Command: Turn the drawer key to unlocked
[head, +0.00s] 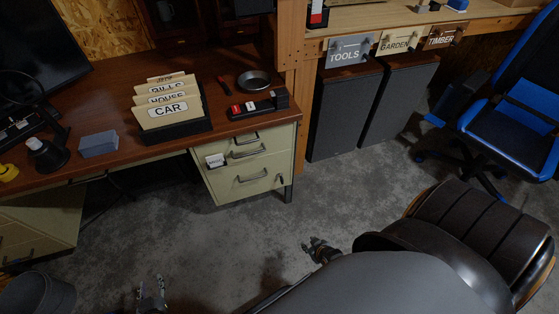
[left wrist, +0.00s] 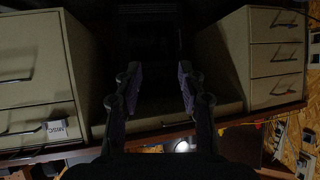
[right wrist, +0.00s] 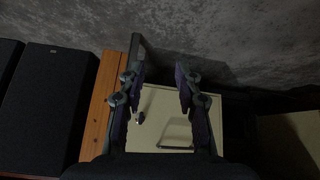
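The cream drawer unit (head: 235,180) stands under the right end of the desk, its drawers shown closed. A small dark key or lock (head: 280,179) is on the lower drawer's front, right of its handle (head: 251,176). In the right wrist view the key (right wrist: 139,118) stands out from the cream front beside the handle (right wrist: 175,134); its turn angle is hard to tell. My right gripper (head: 311,243) is open and empty, apart from the unit; its fingers (right wrist: 160,78) frame the drawer front. My left gripper (head: 152,288) is open and empty, low at the left; its fingers show apart (left wrist: 158,78).
Dark speakers (head: 343,110) stand right of a wooden post. The concrete floor before the drawers is clear.

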